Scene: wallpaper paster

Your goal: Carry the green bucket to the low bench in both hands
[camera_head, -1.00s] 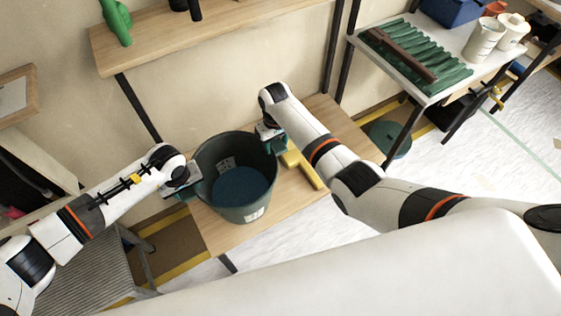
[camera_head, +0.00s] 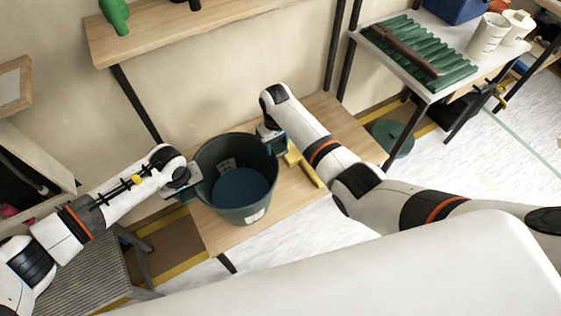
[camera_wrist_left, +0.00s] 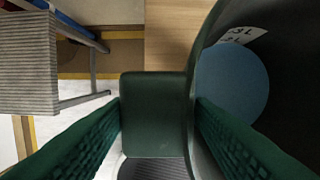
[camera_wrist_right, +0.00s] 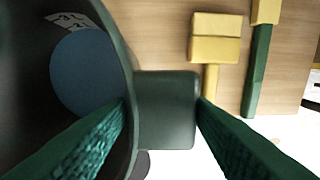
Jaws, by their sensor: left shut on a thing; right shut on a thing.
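The dark green bucket (camera_head: 262,190), with blue contents or a blue bottom inside, is upright over the low wooden bench (camera_head: 343,125) in the head view. I cannot tell whether its base touches the bench. My left gripper (camera_head: 188,184) is shut on the lug (camera_wrist_left: 155,105) at the bucket's left side. My right gripper (camera_head: 268,138) is shut on the lug (camera_wrist_right: 166,110) at its right side. In each wrist view the green finger pads flank a lug beside the rim. The bucket's base is hidden in the wrist views.
A grey ribbed step (camera_head: 85,275) stands at the lower left. A wooden shelf (camera_head: 200,30) is on the wall behind. A table with a green corrugated sheet (camera_head: 420,55) stands at the right.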

